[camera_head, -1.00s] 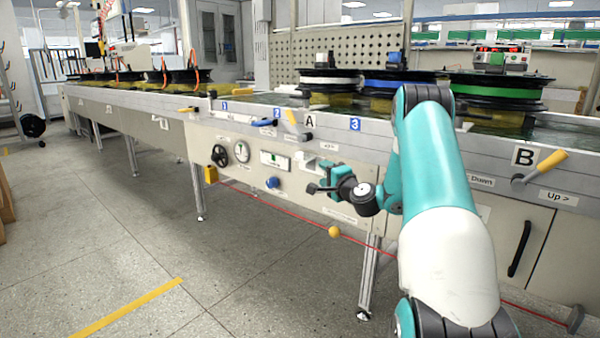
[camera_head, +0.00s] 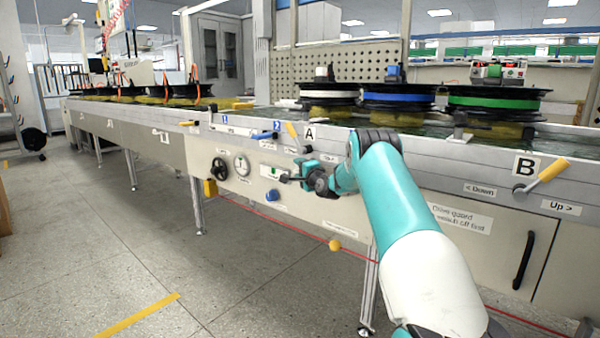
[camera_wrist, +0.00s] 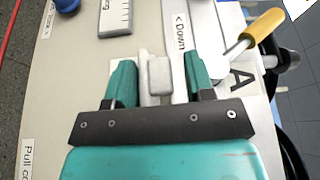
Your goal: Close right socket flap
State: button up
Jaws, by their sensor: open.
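My gripper (camera_head: 298,178) is at the front panel of the long machine, right of the green-marked display. Its arm hides the panel behind it in the head view. In the wrist view my gripper (camera_wrist: 158,64) is open, with one dark teal finger on each side of a small pale grey socket piece (camera_wrist: 160,76). This looks like the right socket with its flap, between the fingers with gaps at the sides. Whether the fingers touch it, and how far the flap stands open, I cannot tell.
A yellow-handled lever (camera_wrist: 262,30) by label A is close to the right finger; it also shows in the head view (camera_head: 291,132). A red cord (camera_head: 300,231) with a yellow ball runs below.

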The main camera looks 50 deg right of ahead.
jog(key=shift+w, duration=0.3)
jog(key=shift+d, duration=0.1)
jog(key=c, duration=0.7)
jog(key=shift+r, duration=0.1)
jog(key=shift+c, duration=0.2)
